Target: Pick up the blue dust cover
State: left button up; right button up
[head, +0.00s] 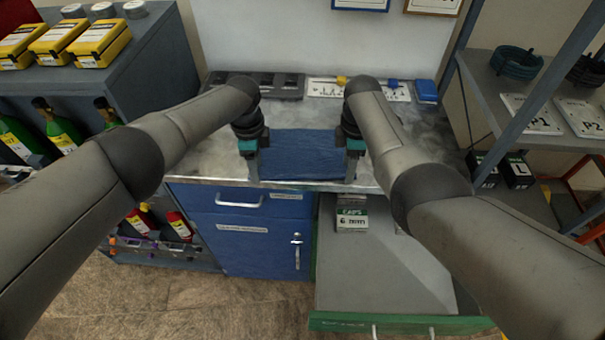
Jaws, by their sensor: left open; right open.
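The blue dust cover (302,155) lies on the metal worktop, near its front edge, as a dark blue rectangular piece with a wrinkled look. My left gripper (251,165) points down at the cover's left edge. My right gripper (352,165) points down at its right edge. Both are open. I cannot tell whether the fingers touch the cover or straddle its edges.
Below the worktop (215,130) is a blue cabinet (250,245). A green-fronted drawer (385,265) stands pulled out on the right, with a small box (352,215) inside. Dark trays (255,85) and a white panel with valves (325,88) sit at the back.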

pick_arm(q)
jog(key=shift+f+b, duration=0.45)
jog(key=shift+f, duration=0.05)
pick_arm(e)
jog(key=shift+f, duration=0.5)
jog(key=shift+f, duration=0.15)
pick_arm(q)
grip_shut()
pick_arm(e)
jog(key=shift+s+f, duration=0.1)
jog(key=shift+s, duration=0.1)
grip_shut()
dwell(0.4)
pick_arm(q)
jog(key=shift+r, duration=0.1)
